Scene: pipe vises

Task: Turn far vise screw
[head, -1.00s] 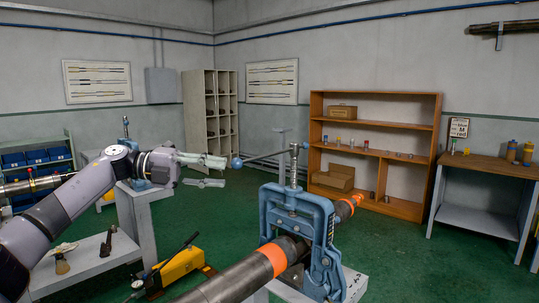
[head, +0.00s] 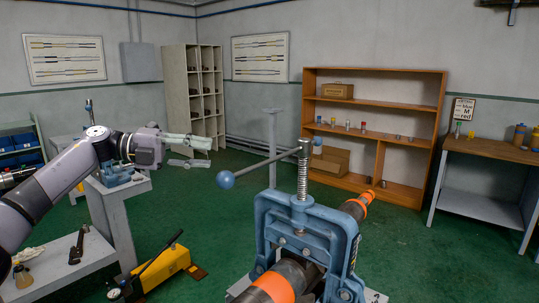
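A blue pipe vise (head: 268,207) stands upright in the foreground, right of centre. Its threaded screw (head: 303,180) rises from the top. A handle bar (head: 262,165) crosses the screw, with a blue ball at its near left end (head: 226,179) and another at its far right end (head: 317,140). A second, smaller blue vise (head: 118,174) with an upright screw sits on a grey stand at the left, partly behind my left arm. My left gripper (head: 207,153) is open and empty, its two fingers pointing right. In the picture it is above and left of the near ball, apart from it. My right gripper is out of view.
A pipe with an orange band (head: 274,286) runs through the near vise. A yellow pump (head: 167,267) lies on the green floor at lower left. A low grey table (head: 62,268) is beside it. A wooden shelf (head: 374,74) and a workbench (head: 490,150) stand behind at right.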

